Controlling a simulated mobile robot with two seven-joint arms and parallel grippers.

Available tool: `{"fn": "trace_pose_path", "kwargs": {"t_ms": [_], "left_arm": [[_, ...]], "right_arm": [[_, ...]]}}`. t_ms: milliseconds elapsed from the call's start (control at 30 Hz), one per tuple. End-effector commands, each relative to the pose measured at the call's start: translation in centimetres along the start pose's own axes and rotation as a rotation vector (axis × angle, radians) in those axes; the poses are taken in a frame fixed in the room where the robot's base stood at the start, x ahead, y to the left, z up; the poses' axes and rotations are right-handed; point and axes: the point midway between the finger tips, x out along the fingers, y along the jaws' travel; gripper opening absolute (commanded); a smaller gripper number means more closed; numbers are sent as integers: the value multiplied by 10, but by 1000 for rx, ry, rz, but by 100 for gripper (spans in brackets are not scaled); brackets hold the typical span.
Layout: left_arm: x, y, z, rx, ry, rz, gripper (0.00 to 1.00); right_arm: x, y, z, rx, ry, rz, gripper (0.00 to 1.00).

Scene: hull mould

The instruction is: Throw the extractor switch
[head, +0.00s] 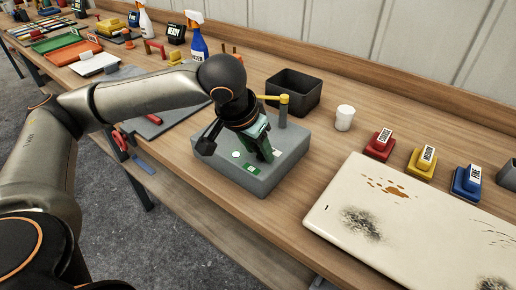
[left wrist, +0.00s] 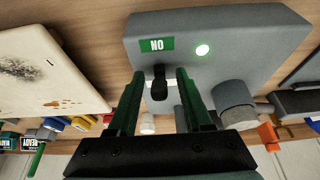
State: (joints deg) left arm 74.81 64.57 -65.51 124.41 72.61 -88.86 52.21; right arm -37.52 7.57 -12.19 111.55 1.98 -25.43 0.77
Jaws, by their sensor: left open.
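The extractor switch box is a grey block (head: 225,170) on the bench, also filling the top of the left wrist view (left wrist: 270,28). It bears a green label (left wrist: 156,44), upside down there and reading ON, and a lit pale green lamp (left wrist: 202,50). A short black switch lever (left wrist: 158,88) stands out from the box. My left gripper (left wrist: 160,78) is open, one finger on each side of the lever, with gaps showing. In the head view the left gripper (head: 264,150) is low over the box and hides the lever. My right gripper is not in view.
A yellow handle (head: 273,97) on a grey post stands at the box's back corner. Behind are a dark bin (head: 293,92) and a white cup (head: 344,118). A stained cream panel (head: 400,215) and red, yellow and blue stamp-like blocks (head: 380,145) lie to the right.

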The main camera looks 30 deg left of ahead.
Motion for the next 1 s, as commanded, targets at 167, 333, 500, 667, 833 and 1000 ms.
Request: {"fn": "trace_pose_path", "kwargs": {"t_ms": [167, 333, 500, 667, 833, 1000], "left_arm": [[0, 0, 0, 0, 0, 0, 49], [0, 0, 0, 0, 0, 0, 30], [0, 0, 0, 0, 0, 0, 11], [0, 0, 0, 0, 0, 0, 0], [-1, 0, 0, 0, 0, 0, 0], [-1, 0, 0, 0, -1, 0, 0]], "right_arm": [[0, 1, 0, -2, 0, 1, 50], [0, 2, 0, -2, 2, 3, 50], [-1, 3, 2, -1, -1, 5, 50], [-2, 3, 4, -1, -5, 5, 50], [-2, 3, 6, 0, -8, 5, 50], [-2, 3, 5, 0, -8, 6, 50]]}}
